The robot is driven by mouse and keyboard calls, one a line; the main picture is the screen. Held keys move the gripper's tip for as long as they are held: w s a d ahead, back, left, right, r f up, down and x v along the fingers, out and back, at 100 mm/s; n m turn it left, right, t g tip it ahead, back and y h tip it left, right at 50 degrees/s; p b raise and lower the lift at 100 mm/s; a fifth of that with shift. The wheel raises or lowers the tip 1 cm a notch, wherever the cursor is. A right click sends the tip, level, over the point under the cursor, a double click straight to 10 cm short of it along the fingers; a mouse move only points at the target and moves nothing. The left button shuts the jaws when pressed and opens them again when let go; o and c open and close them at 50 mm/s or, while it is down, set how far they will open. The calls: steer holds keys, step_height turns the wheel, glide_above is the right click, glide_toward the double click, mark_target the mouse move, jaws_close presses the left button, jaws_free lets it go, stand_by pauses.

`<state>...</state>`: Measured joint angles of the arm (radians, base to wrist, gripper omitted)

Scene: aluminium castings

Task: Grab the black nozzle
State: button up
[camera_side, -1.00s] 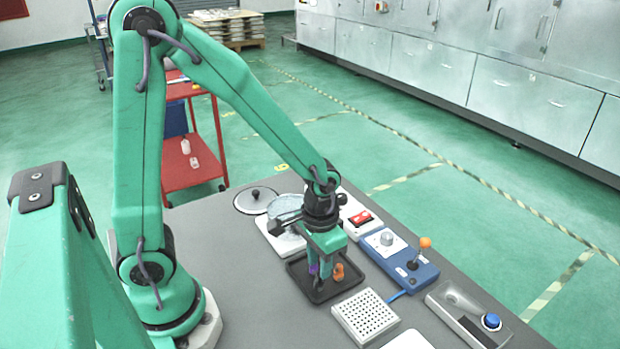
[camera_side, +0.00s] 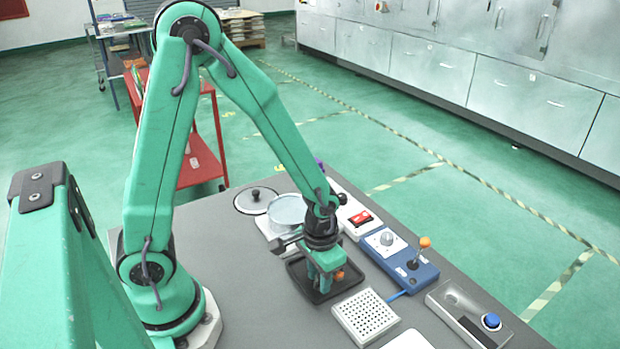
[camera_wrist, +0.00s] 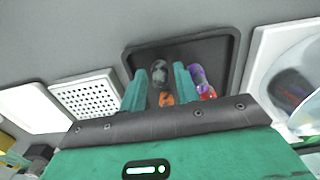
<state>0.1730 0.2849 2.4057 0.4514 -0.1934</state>
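The black nozzle (camera_wrist: 160,72) is a dark, glossy rounded piece in the black tray (camera_wrist: 224,50), seen in the wrist view between my fingers. My gripper (camera_wrist: 160,68) is open, one green finger on each side of it; I cannot tell whether they touch it. In the side view my gripper (camera_side: 325,288) points down over the tray (camera_side: 295,268), and the nozzle is hidden there. An orange piece (camera_wrist: 166,99) lies nearer my gripper's base, also between the fingers. A purple piece (camera_wrist: 197,77) and a red piece (camera_wrist: 207,93) lie just outside the right finger.
A white perforated block (camera_side: 366,316) stands in front of the tray. A blue joystick box (camera_side: 423,274) and a red-switch box (camera_side: 361,218) are to the right. A round glass dish (camera_side: 287,209) and a lid (camera_side: 256,198) lie behind. The grey table is clear at left.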

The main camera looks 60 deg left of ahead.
jaws_close()
steer(key=shift+r, duration=0.1)
steer(key=shift+w+r, duration=0.1)
steer(key=shift+r, duration=1.25)
steer(key=s+d+r, duration=0.7)
steer(key=d+r, duration=0.1)
steer(key=d, duration=0.1)
steer(key=shift+s, duration=0.4)
